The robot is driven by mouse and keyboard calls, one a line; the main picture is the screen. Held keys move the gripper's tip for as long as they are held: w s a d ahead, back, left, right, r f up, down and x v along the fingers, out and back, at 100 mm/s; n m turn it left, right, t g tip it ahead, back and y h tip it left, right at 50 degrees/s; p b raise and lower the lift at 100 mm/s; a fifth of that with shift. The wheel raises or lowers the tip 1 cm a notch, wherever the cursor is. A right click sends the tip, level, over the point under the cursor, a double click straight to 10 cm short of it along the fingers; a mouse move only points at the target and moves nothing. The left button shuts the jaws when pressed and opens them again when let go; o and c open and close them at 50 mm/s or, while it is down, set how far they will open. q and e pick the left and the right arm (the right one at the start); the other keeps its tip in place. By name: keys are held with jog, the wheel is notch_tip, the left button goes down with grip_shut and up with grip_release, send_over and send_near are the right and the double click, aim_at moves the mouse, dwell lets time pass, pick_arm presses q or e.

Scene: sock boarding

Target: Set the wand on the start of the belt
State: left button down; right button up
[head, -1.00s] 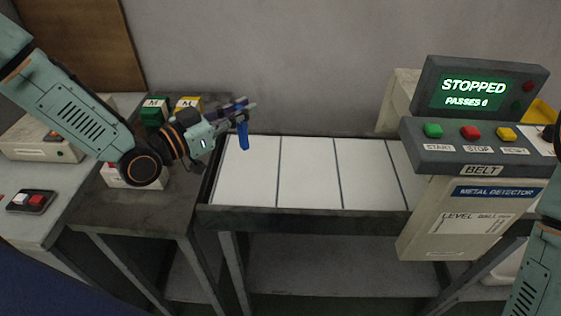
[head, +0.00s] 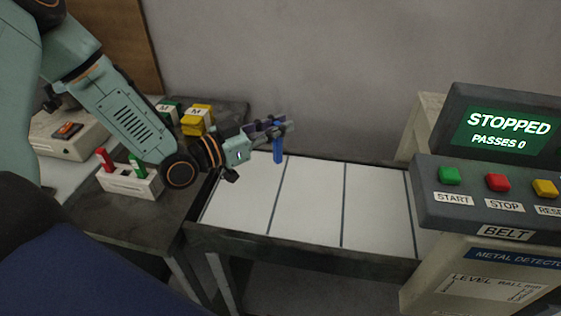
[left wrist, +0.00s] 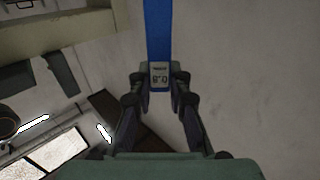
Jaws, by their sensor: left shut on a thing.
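My left gripper (head: 284,131) is shut on a blue wand (head: 278,150), which hangs down from the fingers above the far left part of the belt (head: 315,219). In the left wrist view the wand (left wrist: 158,30) runs up from between the fingertips (left wrist: 160,88), with a small pale label at the grip. I cannot tell whether the wand's lower end touches the belt. The belt is white with dark cross lines and a dark frame. My right gripper is out of view.
The control box (head: 490,190) at right has green, red and yellow buttons and a screen (head: 508,130) reading STOPPED, PASSES 0. A side table holds a white holder (head: 130,183) with red and green sticks, and green and yellow blocks (head: 197,120). The rest of the belt is clear.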

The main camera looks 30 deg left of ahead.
aim_at(274, 148)
pick_arm(q)
jog(key=shift+s+a+f, duration=0.1)
jog(key=shift+a+f, duration=0.1)
jog(key=shift+f, duration=0.4)
jog(key=shift+a+f, duration=0.15)
jog(key=shift+f, duration=0.45)
jog(key=shift+s+d+f+b, duration=0.15)
jog(key=shift+f+b, duration=0.35)
notch_tip(274, 148, down, 2)
jog(key=shift+d+f+b, duration=0.1)
jog(key=shift+f+b, duration=0.1)
jog(key=shift+b, duration=0.25)
jog(key=shift+f, duration=0.2)
jog(key=shift+w, duration=0.2)
jog(key=shift+s, duration=0.1)
